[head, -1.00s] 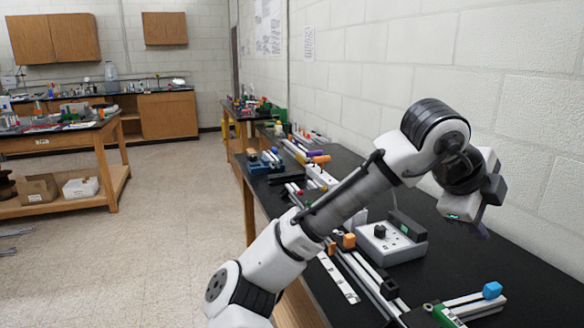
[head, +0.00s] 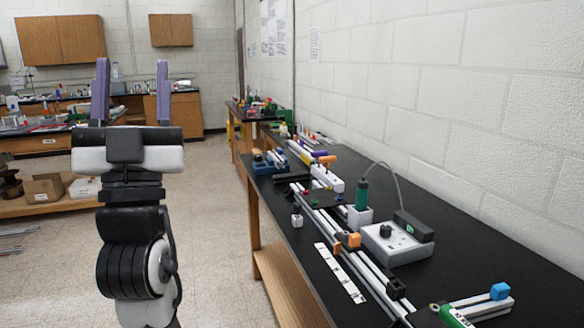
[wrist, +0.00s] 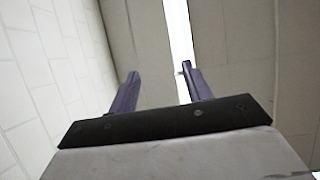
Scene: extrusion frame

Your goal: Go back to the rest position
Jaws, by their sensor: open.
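My gripper (head: 132,92) is raised at the left of the head view, its two purple fingers pointing up and standing wide apart. Nothing is between them. It is clear of the black workbench (head: 470,235), out over the floor to the bench's left. In the wrist view my gripper (wrist: 158,90) is also open and empty, with the wall and ceiling behind it.
A wooden table (head: 40,145) stands at the left. Floor (head: 222,215) between is clear.

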